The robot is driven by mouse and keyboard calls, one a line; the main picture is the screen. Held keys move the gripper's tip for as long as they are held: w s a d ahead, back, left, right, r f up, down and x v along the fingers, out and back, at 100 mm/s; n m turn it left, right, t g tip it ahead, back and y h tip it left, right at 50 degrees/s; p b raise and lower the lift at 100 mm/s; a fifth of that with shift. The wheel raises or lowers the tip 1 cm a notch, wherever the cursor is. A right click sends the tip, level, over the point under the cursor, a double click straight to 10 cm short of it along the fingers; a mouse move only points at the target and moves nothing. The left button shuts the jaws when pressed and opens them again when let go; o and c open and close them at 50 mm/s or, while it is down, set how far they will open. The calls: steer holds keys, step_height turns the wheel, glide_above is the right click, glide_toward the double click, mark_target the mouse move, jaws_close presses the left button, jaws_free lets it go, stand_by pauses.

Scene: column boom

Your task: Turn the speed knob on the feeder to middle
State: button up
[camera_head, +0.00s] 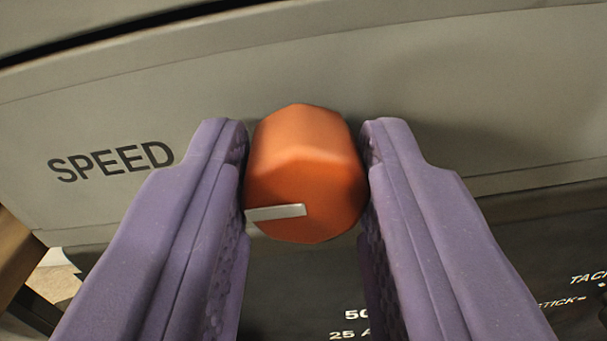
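The orange speed knob (306,172) sits in the middle of the camera view on the feeder's grey front panel (480,90). It is faceted and has a white pointer bar (276,212) low on its face, pointing to the left. The printed word SPEED (110,161) is on the panel to the knob's left. My gripper (306,165) has its two purple fingers on either side of the knob, with the tips at or very near its sides. Whether both fingers press on it is hard to tell. Any scale marks around the knob are hidden or out of view.
A dark panel with white lettering (370,325), partly cut off, lies below the grey panel. A dark slot (130,30) runs along the top left. A brown edge (15,255) and light floor (55,280) show at lower left. The grey panel right of the knob is bare.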

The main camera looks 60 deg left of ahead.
steer(key=shift+c, duration=1.1)
steer(key=shift+m, duration=0.3)
steer(key=m, duration=0.3)
steer(key=shift+m, duration=0.3)
steer(key=m, duration=0.4)
steer(key=shift+m, duration=0.3)
steer(key=m+p, duration=0.1)
steer(key=m, duration=0.3)
steer(key=shift+w+d, duration=0.1)
steer(key=shift+f+m, duration=0.1)
steer(key=shift+m, duration=2.2)
